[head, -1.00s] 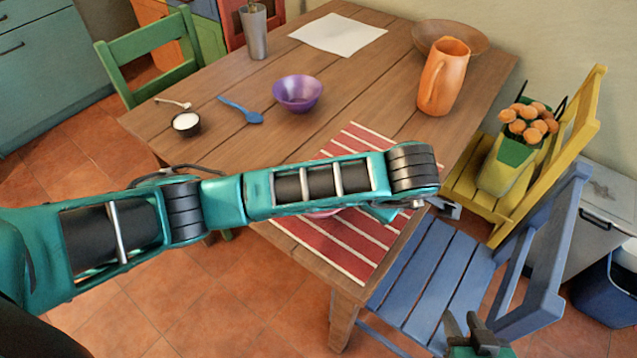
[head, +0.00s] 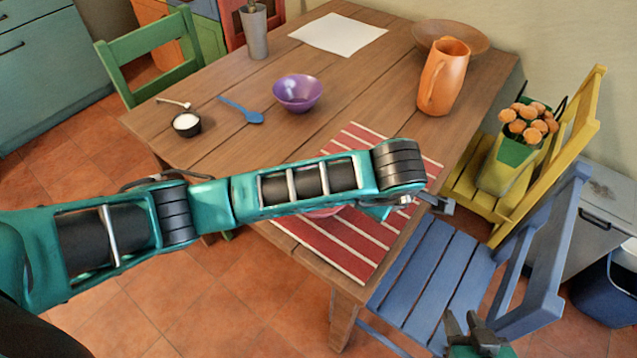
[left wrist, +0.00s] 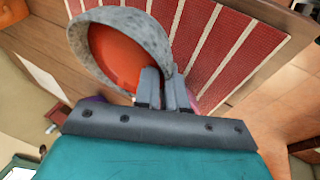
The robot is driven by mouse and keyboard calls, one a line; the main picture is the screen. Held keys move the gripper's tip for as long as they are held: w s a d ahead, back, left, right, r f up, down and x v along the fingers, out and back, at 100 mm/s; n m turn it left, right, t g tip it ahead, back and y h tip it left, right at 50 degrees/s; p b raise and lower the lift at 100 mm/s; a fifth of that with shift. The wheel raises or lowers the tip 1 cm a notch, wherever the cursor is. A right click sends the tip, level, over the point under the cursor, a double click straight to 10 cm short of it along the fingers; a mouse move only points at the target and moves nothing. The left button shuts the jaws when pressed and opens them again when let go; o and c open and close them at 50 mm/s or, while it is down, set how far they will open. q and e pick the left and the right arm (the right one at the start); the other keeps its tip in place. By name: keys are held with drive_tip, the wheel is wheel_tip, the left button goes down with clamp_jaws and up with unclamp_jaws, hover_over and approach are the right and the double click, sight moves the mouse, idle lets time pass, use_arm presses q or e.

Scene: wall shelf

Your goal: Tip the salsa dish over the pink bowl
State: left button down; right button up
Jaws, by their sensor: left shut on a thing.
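The salsa dish (left wrist: 165,38) is a grey speckled dish with red salsa (left wrist: 115,55) inside, seen in the left wrist view. My left gripper (left wrist: 162,80) is shut on its rim. The dish is over or beside the striped mat; I cannot tell how far it is tilted. My right gripper (head: 461,320) is open and empty at the bottom right, beside the blue chair.
The red striped mat (head: 345,245) lies at the table's near right corner. A purple bowl (head: 298,93), blue spoon (head: 243,111), small dark cup (head: 187,124) and orange jug (head: 444,77) stand farther back. A blue chair (head: 440,275) and yellow chair (head: 470,185) flank the right edge.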

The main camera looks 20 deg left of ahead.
use_arm(q)
drive_tip(key=shift+s+a+r+h, duration=0.1)
drive_tip(key=shift+a+r+h, duration=0.25)
drive_tip(key=shift+a+h, duration=0.5)
idle(1.7)
drive_tip(key=shift+s+a+r+n+h+p, duration=0.1)
drive_tip(key=shift+a+r+n+h+p, duration=0.1)
drive_tip(key=shift+a+r+h+p, duration=0.35)
drive_tip(key=shift+a+r+n+h+p, duration=0.1)
drive_tip(key=shift+r+n+p, duration=0.15)
drive_tip(key=shift+p, duration=0.45)
idle(1.5)
drive_tip(key=shift+w+d+f+m+y+b, duration=0.25)
drive_tip(key=shift+d+f+m+y+b, duration=0.1)
drive_tip(key=shift+d+f+y+b, duration=0.8)
drive_tip(key=shift+r, duration=0.2)
drive_tip(key=shift+d+y, duration=0.35)
drive_tip(key=shift+w+d+f+m+y+b, duration=0.15)
drive_tip(key=shift+d+f+y+b, duration=0.15)
drive_tip(key=shift+d+y, duration=0.2)
drive_tip(key=shift+s+d+f+m+y+b, duration=0.15)
drive_tip(key=shift+d+y+b, duration=0.1)
drive_tip(key=shift+d+y, duration=0.25)
